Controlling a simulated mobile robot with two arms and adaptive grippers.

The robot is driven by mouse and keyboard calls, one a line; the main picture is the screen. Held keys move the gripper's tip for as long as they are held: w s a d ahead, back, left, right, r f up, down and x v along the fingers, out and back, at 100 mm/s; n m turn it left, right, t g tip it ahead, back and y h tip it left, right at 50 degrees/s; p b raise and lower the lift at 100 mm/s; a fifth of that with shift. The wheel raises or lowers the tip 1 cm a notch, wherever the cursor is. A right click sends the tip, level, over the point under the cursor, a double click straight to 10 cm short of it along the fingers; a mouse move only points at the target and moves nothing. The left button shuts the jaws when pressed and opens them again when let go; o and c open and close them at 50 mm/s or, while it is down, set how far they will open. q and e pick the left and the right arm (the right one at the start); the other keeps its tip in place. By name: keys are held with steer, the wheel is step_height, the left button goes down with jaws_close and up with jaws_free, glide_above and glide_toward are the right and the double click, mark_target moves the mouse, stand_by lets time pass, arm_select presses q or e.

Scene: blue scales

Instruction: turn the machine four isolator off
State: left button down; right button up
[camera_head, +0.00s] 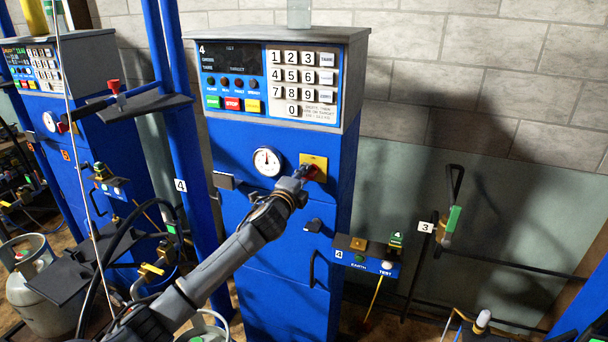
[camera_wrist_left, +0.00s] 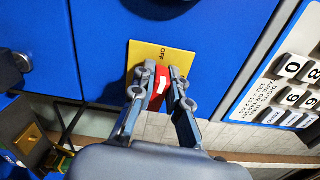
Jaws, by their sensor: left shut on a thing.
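Machine 4 is the blue cabinet (camera_head: 240,150) with a "4" at the top left of its panel. Its isolator is a red handle on a yellow plate (camera_head: 318,160) on the cabinet front, right of the round gauge. My left gripper (camera_head: 308,171) is at the isolator and covers part of it. In the left wrist view the red handle (camera_wrist_left: 158,88) with a white stripe sits between the fingers of my left gripper (camera_wrist_left: 162,90), which are shut on it. The yellow plate (camera_wrist_left: 146,57) shows the word OFF beside the handle. My right gripper is not in view.
The keypad panel (camera_head: 300,82) is above the isolator. The gauge (camera_head: 267,161) is to its left. An earth and test box (camera_head: 367,259) juts out at the lower right. Another blue machine (camera_head: 75,110) and a gas cylinder (camera_head: 40,285) stand on the left.

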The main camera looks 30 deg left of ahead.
arm_select(q)
steer(key=shift+f+n, duration=0.1)
steer(key=shift+n, duration=0.4)
steer(key=c, duration=1.3)
jaws_free()
steer(key=shift+s, duration=0.1)
steer(key=v, duration=1.1)
steer(key=shift+s+d, duration=0.15)
steer(key=shift+s, duration=0.25)
